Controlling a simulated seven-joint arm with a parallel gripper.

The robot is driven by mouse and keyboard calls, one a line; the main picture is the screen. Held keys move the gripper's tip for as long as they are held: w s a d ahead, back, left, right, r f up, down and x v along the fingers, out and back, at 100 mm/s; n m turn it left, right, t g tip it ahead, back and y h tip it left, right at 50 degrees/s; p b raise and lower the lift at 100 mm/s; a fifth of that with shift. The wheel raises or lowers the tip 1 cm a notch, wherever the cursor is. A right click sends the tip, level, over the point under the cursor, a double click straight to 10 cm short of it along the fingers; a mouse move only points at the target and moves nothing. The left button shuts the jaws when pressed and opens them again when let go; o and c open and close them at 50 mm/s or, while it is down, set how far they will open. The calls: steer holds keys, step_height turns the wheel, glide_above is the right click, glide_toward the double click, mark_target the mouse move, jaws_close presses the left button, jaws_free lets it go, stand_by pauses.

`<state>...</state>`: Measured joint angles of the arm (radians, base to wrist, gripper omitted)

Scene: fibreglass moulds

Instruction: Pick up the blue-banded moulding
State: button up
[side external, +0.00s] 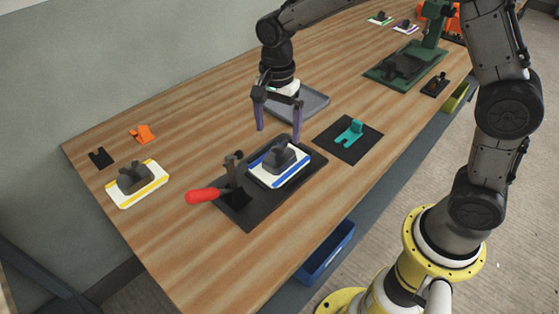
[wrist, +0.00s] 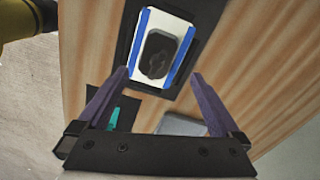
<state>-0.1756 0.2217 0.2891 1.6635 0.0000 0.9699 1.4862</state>
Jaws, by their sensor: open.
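The blue-banded moulding (side external: 279,164) is a white plate with blue stripes along its edges and a dark grey block on top. It lies on a black base plate (side external: 248,214), beside a toggle clamp with a red handle (side external: 204,195). In the wrist view the moulding (wrist: 159,52) is at the upper middle, ahead of the fingertips. My gripper (side external: 278,134) is open and empty, with purple fingers. It is above and just behind the moulding in the side view. The wrist view shows its fingers (wrist: 159,73) spread wide. Whether the clamp presses on the moulding is unclear.
A yellow-banded moulding (side external: 137,184) lies at left, near an orange part (side external: 143,133). A teal part (side external: 350,133) sits on a black mat at right. A grey tray (side external: 312,103) is behind the gripper. A green press (side external: 405,65) stands farther back.

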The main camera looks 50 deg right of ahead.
mark_target(279, 147)
steer(key=shift+s+f, duration=0.2)
steer(key=shift+f, duration=3.55)
jaws_close()
